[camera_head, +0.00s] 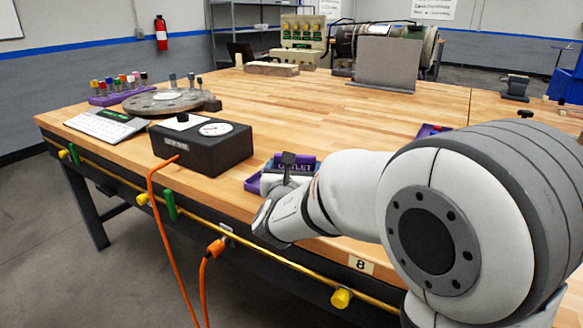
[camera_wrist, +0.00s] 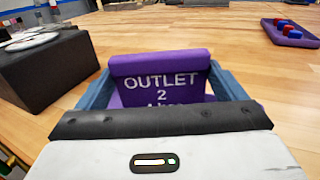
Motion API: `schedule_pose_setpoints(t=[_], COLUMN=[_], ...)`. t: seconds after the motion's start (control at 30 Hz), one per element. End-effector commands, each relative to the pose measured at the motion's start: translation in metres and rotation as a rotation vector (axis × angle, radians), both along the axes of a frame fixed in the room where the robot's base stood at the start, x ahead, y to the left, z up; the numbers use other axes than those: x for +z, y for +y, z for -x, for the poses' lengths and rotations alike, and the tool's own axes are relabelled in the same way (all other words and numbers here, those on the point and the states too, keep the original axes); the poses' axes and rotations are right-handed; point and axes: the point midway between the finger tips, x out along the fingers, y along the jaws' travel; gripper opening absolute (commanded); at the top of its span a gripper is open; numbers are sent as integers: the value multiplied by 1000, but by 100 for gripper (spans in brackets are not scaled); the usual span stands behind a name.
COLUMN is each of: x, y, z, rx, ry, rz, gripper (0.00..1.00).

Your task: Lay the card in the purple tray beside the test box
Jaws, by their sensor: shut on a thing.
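The purple card (camera_wrist: 158,85), lettered OUTLET 2 in white, stands tilted just beyond my gripper in the wrist view. My gripper (camera_head: 287,165) is shut on the card. The purple tray (camera_head: 252,185) lies under and around it near the front edge, mostly hidden by the gripper and card. Whether the card touches the tray floor cannot be told. The black test box (camera_head: 205,148) stands just left of the tray; its side shows in the wrist view (camera_wrist: 45,75).
Another purple tray (camera_head: 428,131) with red and blue pieces lies farther back, partly behind my arm. A keyboard (camera_head: 105,125), a round grey plate (camera_head: 165,101) and a purple rack (camera_head: 118,95) stand at left. The table's middle is clear. Orange cables (camera_head: 163,230) hang at the front edge.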

Motion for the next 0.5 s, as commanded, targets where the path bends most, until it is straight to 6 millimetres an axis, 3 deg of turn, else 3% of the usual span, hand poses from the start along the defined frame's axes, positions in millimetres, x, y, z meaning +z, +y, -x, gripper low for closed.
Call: schedule_pose_setpoints(t=[0.4, 0.43, 0.5], x=[-8, -7, -6], y=[1, 1, 1], z=[0, 0, 0], rx=[1, 1, 1], ry=[-1, -1, 0], rz=[0, 0, 0], gripper=[68, 93, 98])
